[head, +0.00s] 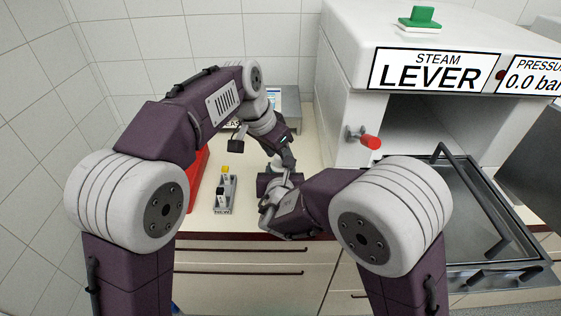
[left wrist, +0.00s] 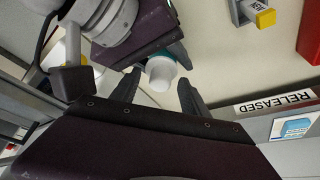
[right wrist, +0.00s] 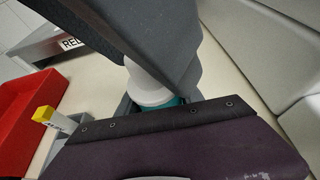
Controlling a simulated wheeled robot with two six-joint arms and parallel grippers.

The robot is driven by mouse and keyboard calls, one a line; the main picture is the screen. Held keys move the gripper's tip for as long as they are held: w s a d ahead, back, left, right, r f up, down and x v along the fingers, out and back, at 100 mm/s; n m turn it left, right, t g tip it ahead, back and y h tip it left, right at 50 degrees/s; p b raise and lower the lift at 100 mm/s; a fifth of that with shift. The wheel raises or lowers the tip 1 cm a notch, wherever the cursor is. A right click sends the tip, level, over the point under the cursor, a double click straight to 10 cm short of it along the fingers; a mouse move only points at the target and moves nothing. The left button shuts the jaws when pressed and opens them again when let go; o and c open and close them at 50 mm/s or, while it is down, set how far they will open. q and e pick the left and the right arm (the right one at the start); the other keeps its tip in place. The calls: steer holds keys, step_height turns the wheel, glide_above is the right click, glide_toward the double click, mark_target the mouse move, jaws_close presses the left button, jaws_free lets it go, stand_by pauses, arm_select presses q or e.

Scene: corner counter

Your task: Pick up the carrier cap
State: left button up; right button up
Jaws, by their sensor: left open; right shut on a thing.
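The carrier is a small cylinder with a white cap (left wrist: 160,74) and a teal body, of which only a band (right wrist: 170,103) shows. My right gripper (right wrist: 165,105) is shut on the carrier and holds it cap up above the counter. My left gripper (left wrist: 158,92) is open, with its two dark fingers spread at either side of the white cap. In the right wrist view, a dark left finger covers part of the white cap (right wrist: 148,90). I cannot tell whether the fingers touch it. In the head view, both grippers meet over the counter and mostly hide the carrier.
A grey tray (head: 232,207) marked NEW holds vials, one yellow-capped (head: 225,169). A red bin (head: 197,172) is left of it. A device labelled RELEASED (left wrist: 290,100) stands behind. At right are the steam sterilizer (head: 345,95), its red-handled lever (head: 371,142) and its open door (head: 480,200).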

mark_target(279, 157)
arm_select(q)
jaws_close()
step_height(279, 157, up, 10)
stand_by(0.6)
